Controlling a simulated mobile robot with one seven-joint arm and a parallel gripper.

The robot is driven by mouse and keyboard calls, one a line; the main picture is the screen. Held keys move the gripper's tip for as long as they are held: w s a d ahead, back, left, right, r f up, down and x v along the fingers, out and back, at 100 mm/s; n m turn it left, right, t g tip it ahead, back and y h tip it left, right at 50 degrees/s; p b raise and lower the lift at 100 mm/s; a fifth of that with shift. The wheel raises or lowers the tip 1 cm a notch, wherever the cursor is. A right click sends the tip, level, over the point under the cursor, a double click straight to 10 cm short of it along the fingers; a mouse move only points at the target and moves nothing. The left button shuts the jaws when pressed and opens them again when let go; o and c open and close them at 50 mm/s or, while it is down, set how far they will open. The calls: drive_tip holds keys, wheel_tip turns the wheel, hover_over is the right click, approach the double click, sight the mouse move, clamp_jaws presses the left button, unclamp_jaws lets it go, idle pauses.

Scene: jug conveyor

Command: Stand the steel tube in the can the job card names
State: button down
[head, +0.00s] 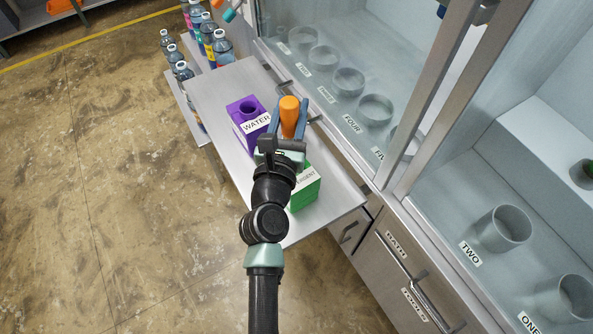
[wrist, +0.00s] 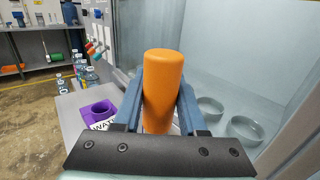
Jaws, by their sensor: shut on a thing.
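My gripper (head: 289,104) is shut on an upright orange cylinder (head: 289,118), held above the steel shelf; the wrist view shows it between the blue fingers (wrist: 163,90). I see no plain steel tube. Two grey open cans stand in the right-hand bay: one by label TWO (head: 503,228), one by label ONE (head: 567,298). Both are well to the right of my gripper. Low round dishes (head: 348,80) stand behind glass by numbered labels, FOUR (head: 352,123) among them; two also show in the wrist view (wrist: 243,130). No job card is readable.
A purple WATER box (head: 243,108) and a green box (head: 306,190), its label partly hidden, stand on the steel shelf (head: 215,95) beside my gripper. Several bottles (head: 222,45) stand at the far left. A cabinet post (head: 440,100) separates the glazed bay from the right-hand bay.

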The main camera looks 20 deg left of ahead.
wheel_tip(320, 180, down, 10)
drive_tip(key=b, duration=0.8)
drive_tip(key=shift+f, duration=0.15)
drive_tip(key=shift+c, duration=2.3)
unclamp_jaws()
